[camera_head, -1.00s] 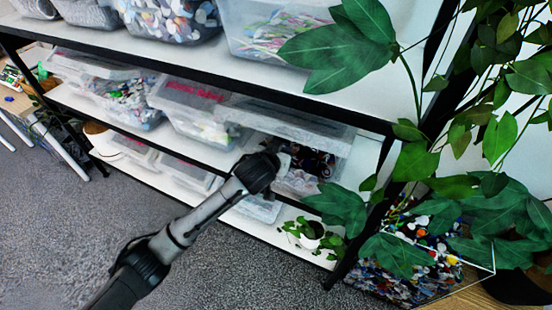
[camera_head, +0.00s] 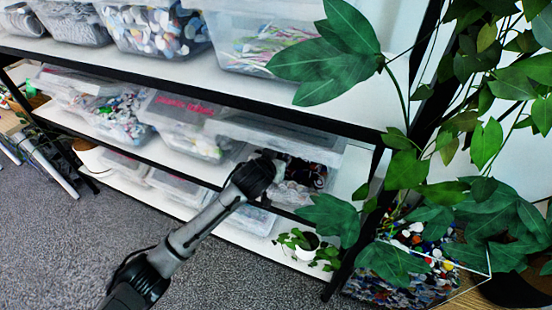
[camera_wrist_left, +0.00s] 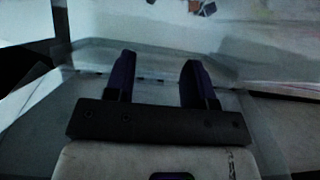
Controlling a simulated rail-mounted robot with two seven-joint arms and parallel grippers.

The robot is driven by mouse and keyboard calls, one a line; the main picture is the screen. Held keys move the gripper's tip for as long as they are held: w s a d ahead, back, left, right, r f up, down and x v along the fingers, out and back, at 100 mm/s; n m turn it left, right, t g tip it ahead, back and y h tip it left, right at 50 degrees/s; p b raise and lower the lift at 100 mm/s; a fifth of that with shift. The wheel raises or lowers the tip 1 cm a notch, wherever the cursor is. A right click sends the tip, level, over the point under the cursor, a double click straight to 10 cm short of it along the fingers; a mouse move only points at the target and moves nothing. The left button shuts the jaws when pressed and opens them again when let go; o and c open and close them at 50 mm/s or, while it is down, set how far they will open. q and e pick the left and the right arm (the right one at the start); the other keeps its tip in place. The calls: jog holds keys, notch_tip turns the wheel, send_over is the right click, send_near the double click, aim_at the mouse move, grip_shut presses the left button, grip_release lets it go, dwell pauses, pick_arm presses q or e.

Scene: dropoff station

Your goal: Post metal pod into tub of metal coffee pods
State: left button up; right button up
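A clear tub (camera_head: 318,157) with a pale lid stands at the right end of the middle shelf. Dark and reddish pieces (camera_head: 300,172) show inside it, too small to name surely as metal pods. My left arm reaches up from the bottom left, and its gripper end (camera_head: 272,170) is in front of this tub's open-looking front. In the left wrist view the two dark fingers of my left gripper (camera_wrist_left: 158,82) stand apart with no pod visible between them. Pale, clear tub-like surfaces lie beyond the fingers. No single metal pod can be made out. My right gripper is not in view.
More clear tubs (camera_head: 190,125) fill the middle shelf to the left, and others stand on the top and bottom shelves. A small potted plant (camera_head: 305,252) sits on the bottom shelf. Large leaves (camera_head: 330,55) hang at the right. Grey carpet (camera_head: 60,220) is clear at the left.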

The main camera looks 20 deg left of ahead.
pick_arm(q)
jog(key=shift+o, duration=0.5)
jog(key=shift+s, duration=0.1)
jog(key=shift+s+r, duration=0.15)
jog(key=shift+s, duration=0.05)
jog(key=p+v, duration=0.3)
jog(key=v, duration=1)
